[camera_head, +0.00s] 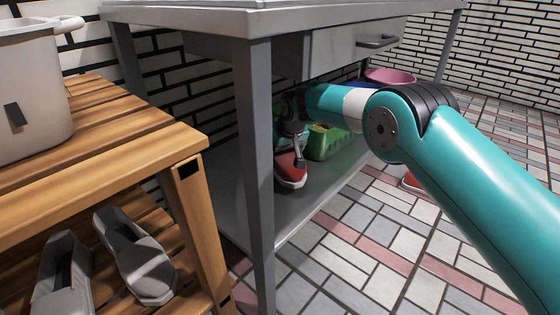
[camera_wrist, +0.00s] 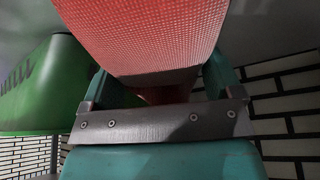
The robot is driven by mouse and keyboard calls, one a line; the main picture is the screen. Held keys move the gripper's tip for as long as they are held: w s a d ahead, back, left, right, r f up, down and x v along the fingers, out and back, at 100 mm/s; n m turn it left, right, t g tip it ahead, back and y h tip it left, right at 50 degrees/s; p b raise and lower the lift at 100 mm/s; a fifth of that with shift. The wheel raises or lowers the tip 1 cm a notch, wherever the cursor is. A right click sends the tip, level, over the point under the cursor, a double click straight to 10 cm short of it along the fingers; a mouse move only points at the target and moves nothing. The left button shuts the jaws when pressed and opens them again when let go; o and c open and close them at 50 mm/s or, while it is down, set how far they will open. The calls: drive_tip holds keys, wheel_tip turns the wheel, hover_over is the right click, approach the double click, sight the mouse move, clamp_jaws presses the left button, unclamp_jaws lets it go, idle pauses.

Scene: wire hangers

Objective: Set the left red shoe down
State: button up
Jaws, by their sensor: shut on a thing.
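The red shoe (camera_head: 289,171) with a pale sole edge is under the grey table, over or on its lower shelf, left of a green basket. My gripper (camera_head: 299,150) is shut on it from above. In the wrist view the textured red surface of the shoe (camera_wrist: 150,35) fills the upper middle, between the fingers of my gripper (camera_wrist: 160,88). I cannot tell whether the shoe touches the shelf. A small red thing (camera_head: 411,183) shows on the floor behind my arm, mostly hidden; it may be another shoe.
The green basket (camera_head: 325,143) stands close right of the shoe; it also shows in the wrist view (camera_wrist: 42,85). A pink bowl (camera_head: 391,76) is farther back. The table leg (camera_head: 257,180) stands in front. A wooden rack (camera_head: 130,165) at left holds grey shoes (camera_head: 135,258). The shelf's front is bare.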

drive_tip(key=f+b, duration=0.1)
drive_tip(key=a+f+b, duration=0.1)
drive_tip(key=f, duration=0.1)
drive_tip(key=shift+s, duration=0.15)
drive_tip(key=shift+r, duration=0.2)
drive_tip(key=shift+d+f, duration=0.1)
drive_tip(key=shift+f, duration=0.05)
drive_tip(key=o, duration=0.9)
drive_tip(key=shift+c, duration=0.2)
